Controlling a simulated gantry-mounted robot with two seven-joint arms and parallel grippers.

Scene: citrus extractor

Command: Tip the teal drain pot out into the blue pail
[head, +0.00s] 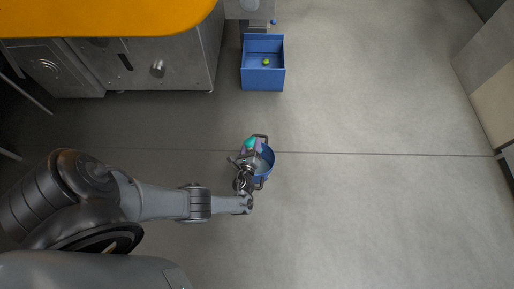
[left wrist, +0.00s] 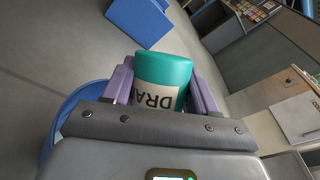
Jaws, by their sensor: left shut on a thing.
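The teal drain pot (head: 251,143) is small in the head view, at the end of my left arm. In the left wrist view the teal pot (left wrist: 163,79) shows close up, with a pale label reading "DRA" upside down. My left gripper (left wrist: 162,88) is shut on it, a purple finger on each side. The blue pail (head: 268,160) stands on the floor, and the pot is over its upper left side in the head view. Part of the blue pail's rim (left wrist: 62,112) shows at left in the left wrist view. The pot's mouth and contents are hidden. My right gripper is out of view.
A blue bin (head: 263,80) with a small yellow-green thing (head: 266,61) in it stands beyond the pail. A steel cabinet with an orange top (head: 110,15) stands at upper left. The floor right of the pail is clear.

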